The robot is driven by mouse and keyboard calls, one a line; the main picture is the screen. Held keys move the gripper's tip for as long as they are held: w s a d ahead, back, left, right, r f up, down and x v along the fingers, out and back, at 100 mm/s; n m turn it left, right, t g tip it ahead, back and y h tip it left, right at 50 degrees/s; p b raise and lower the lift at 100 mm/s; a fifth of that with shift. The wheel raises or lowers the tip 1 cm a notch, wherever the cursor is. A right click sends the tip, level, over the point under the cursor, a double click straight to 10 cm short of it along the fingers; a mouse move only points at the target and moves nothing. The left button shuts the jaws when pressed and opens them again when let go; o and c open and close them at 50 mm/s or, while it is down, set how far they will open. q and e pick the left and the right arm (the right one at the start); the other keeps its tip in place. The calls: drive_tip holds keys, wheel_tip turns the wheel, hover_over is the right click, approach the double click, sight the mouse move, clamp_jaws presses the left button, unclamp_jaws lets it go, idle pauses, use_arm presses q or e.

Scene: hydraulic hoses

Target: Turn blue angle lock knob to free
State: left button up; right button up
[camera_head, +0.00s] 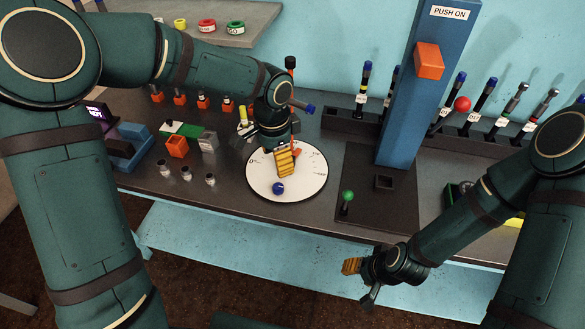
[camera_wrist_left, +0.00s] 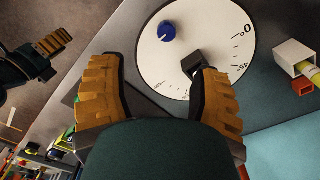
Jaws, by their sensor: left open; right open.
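The blue angle lock knob (camera_head: 278,188) sits on a white round dial (camera_head: 313,188) with printed angle marks, near the dial's front edge. In the left wrist view the blue knob (camera_wrist_left: 166,31) is beyond the fingertips, apart from them. My left gripper (camera_head: 285,163) is over the dial, behind the knob in the head view. In the left wrist view its two yellow ridged fingers (camera_wrist_left: 158,66) are spread with nothing between them. A dark block (camera_wrist_left: 192,64) on the dial is partly hidden by the right-hand finger. My right gripper (camera_head: 352,267) is empty in front of the bench.
A blue column (camera_head: 413,95) marked PUSH ON stands right of the dial. A green-topped lever (camera_head: 347,197) stands in front of it. Small metal fittings (camera_head: 187,174) and an orange box (camera_head: 177,146) lie left of the dial. Racks of hoses (camera_head: 485,95) line the back.

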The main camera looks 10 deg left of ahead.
sight(278, 186)
use_arm(q)
drive_tip(key=f, duration=0.4)
drive_tip(key=f+b, duration=0.1)
drive_tip(key=f, duration=0.3)
drive_tip(key=f+b, duration=0.1)
drive_tip(key=f, duration=0.3)
drive_tip(key=shift+w+a+f, duration=0.1)
drive_tip(key=shift+w+a, duration=0.1)
drive_tip(key=shift+w, duration=0.15)
clamp_jaws()
